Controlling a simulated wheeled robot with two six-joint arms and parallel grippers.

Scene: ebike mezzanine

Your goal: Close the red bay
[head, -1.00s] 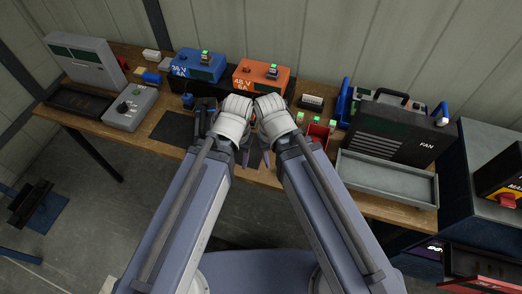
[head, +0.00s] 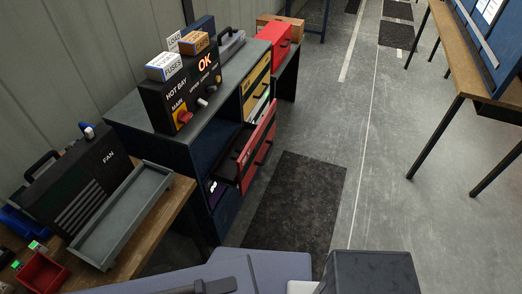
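A dark cabinet (head: 203,150) stands right of the workbench, with colored drawer fronts on its right side. A low drawer with a red front (head: 260,148) and black handles is pulled out toward the aisle, and its dark inside shows behind the front. Above it are a yellow front (head: 257,86) and a pale front, which is partly hidden. A second red unit (head: 275,40) with a dark handle sits higher, at the cabinet's far end. Neither gripper shows; only parts of my own body fill the bottom edge.
A black HOT BAY control box (head: 180,98) showing OK stands on the cabinet, with small labelled boxes on top. A dark floor mat (head: 294,205) lies before the drawers. The grey aisle is clear. Another table (head: 447,70) stands at the right.

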